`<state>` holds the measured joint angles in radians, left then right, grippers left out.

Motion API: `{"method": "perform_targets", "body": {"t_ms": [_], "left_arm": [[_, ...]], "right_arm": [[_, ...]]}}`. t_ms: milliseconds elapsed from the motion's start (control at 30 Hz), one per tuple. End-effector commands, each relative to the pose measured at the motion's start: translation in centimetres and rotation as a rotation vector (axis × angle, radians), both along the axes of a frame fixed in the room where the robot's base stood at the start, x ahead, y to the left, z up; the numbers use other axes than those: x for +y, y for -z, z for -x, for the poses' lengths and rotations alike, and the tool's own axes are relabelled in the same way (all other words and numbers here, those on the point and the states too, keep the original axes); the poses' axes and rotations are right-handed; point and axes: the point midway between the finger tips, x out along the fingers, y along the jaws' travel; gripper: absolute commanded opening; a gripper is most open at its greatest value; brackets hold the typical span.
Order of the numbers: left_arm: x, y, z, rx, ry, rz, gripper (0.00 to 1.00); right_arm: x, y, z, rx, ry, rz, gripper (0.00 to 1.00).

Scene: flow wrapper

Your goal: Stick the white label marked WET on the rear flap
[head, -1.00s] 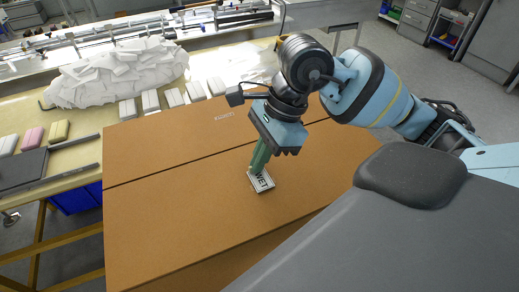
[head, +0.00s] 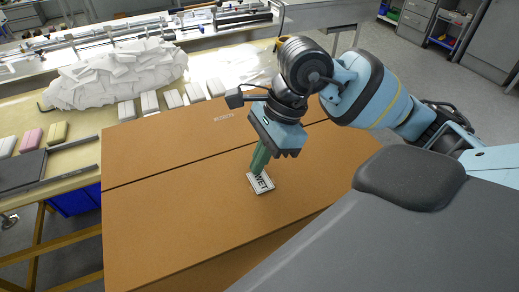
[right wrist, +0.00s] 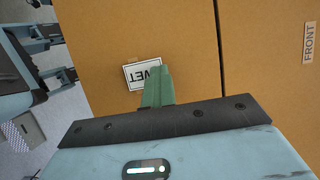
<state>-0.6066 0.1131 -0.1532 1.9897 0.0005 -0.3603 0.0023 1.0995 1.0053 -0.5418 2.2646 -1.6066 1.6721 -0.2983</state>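The white label marked WET (head: 264,185) lies flat or nearly flat over the near flap of the brown box (head: 180,220). It also shows in the right wrist view (right wrist: 136,76), its WET end partly behind my fingers. My right gripper (head: 256,172) points down with its green fingers together, tips at the label's far edge. The fingers (right wrist: 158,86) overlap the label in the right wrist view; I cannot tell whether they pinch it or only touch it. The far flap, across the seam, bears a FRONT marking (right wrist: 308,43). My left gripper is not in view.
A worktable holds a heap of white packs (head: 115,75), several white blocks (head: 172,99), and pink (head: 30,141) and yellow (head: 58,131) blocks at the left. A blue bin (head: 76,199) stands below it. The box top around the label is clear.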

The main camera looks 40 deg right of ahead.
Motion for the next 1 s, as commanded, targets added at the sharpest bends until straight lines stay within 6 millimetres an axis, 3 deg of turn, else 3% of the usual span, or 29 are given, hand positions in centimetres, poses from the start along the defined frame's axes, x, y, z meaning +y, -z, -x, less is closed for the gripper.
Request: {"method": "perform_targets", "body": {"t_ms": [200,367,733,900,1000], "left_arm": [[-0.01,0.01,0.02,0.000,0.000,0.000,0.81],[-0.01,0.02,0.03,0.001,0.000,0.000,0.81],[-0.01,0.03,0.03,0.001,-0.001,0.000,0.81],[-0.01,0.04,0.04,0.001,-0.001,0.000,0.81],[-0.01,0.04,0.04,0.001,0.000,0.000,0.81]], "right_arm": [[0.00,0.06,0.02,0.002,-0.001,0.001,0.02],[0.00,0.08,0.03,0.002,-0.001,0.001,0.23],[0.00,0.09,0.05,0.003,-0.001,0.001,0.23],[0.01,0.09,0.06,0.003,-0.001,0.001,0.44],[0.01,0.10,0.06,0.003,-0.001,0.001,0.45]]}}
